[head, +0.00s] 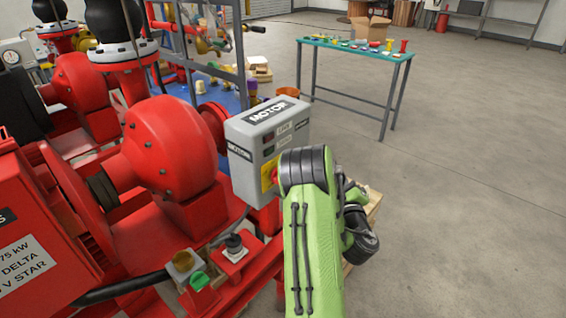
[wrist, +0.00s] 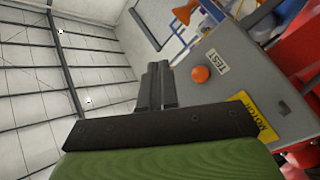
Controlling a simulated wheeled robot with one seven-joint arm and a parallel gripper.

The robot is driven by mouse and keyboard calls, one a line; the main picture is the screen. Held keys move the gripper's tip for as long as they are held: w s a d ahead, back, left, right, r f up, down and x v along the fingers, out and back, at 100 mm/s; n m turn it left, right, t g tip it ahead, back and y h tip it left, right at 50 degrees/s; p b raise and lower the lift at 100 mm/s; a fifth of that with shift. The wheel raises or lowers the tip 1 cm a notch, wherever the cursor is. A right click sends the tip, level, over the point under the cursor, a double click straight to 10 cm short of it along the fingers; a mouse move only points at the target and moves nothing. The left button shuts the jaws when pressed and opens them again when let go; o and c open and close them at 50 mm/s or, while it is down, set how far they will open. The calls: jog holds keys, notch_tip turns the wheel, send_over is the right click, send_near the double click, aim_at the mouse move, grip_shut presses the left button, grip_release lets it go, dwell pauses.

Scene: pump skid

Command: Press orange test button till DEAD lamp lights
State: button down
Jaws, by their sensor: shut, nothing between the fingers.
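The grey motor box (head: 240,150) stands in front of the red pump, with a MOTOR label on top. In the wrist view, the round orange test button (wrist: 200,74) sits on a grey face of the box beside a TEST plate (wrist: 214,61). My gripper (wrist: 160,68) is shut and empty. Its fingertips appear left of the button, apart from it in the picture; depth is hard to judge. In the head view my arm hides the gripper and button.
A red knob on a yellow plate (head: 266,172) is on the box front, partly behind my arm. Red pumps and pipework fill the left. A teal-topped table (head: 340,46) with small parts stands behind. Open floor lies to the right.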

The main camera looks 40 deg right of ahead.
jog(key=shift+w+a, duration=0.1)
jog(key=w+p, duration=0.1)
jog(key=w, duration=0.7)
jog(key=shift+w+a, duration=0.3)
jog(key=shift+a, duration=0.1)
jog(key=shift+p, duration=0.3)
dwell(1.5)
jog(key=shift+w, duration=0.45)
jog(key=shift+w+r+p, duration=0.1)
jog(key=shift+w+p, duration=0.3)
jog(key=shift+w, duration=0.05)
dwell(0.4)
jog(key=shift+s, duration=0.1)
jog(key=shift+s+b, duration=0.35)
jog(key=shift+s, duration=0.45)
